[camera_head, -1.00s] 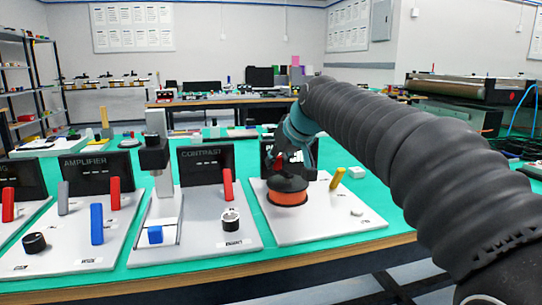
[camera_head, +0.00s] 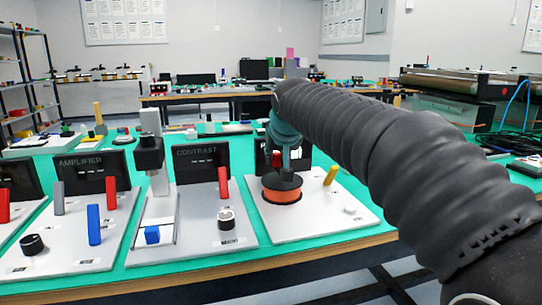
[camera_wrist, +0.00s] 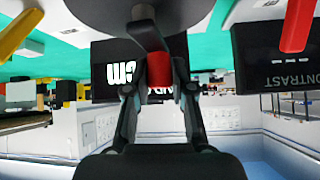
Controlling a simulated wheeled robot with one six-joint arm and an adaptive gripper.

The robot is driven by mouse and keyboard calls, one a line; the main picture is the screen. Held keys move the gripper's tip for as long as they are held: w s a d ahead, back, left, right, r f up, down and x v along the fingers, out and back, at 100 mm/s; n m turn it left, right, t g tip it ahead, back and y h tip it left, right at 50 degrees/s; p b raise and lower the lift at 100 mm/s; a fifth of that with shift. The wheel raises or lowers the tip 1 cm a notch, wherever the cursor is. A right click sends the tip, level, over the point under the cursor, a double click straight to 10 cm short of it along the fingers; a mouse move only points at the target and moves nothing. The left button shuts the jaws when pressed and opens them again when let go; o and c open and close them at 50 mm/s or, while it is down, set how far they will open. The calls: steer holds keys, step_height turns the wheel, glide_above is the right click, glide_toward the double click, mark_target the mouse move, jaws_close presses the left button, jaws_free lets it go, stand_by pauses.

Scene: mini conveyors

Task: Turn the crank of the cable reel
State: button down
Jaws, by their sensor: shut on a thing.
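The cable reel (camera_head: 282,195) stands on a white board in the head view, with an orange drum between dark flanges. Its crank has a red handle (camera_head: 277,160) that rises from the top flange. My gripper (camera_head: 284,158) reaches down onto this handle. In the wrist view, which is upside down, my gripper (camera_wrist: 158,88) has its two fingers on either side of the red handle (camera_wrist: 159,72), shut on it. The dark disc of the reel (camera_wrist: 145,12) shows at the top of that view. A dark display panel behind the reel is partly hidden by my gripper.
A yellow lever (camera_head: 331,175) and a small white knob (camera_head: 350,209) are on the same board. To the left is the CONTRAST board with a red lever (camera_head: 223,183) and a knob (camera_head: 226,218). The AMPLIFIER board (camera_head: 75,240) lies farther left.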

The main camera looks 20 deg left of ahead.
steer(key=shift+r, duration=0.15)
steer(key=c, duration=1)
jaws_free()
steer(key=shift+o, duration=0.2)
steer(key=v, duration=1.2)
steer(key=shift+d, duration=0.1)
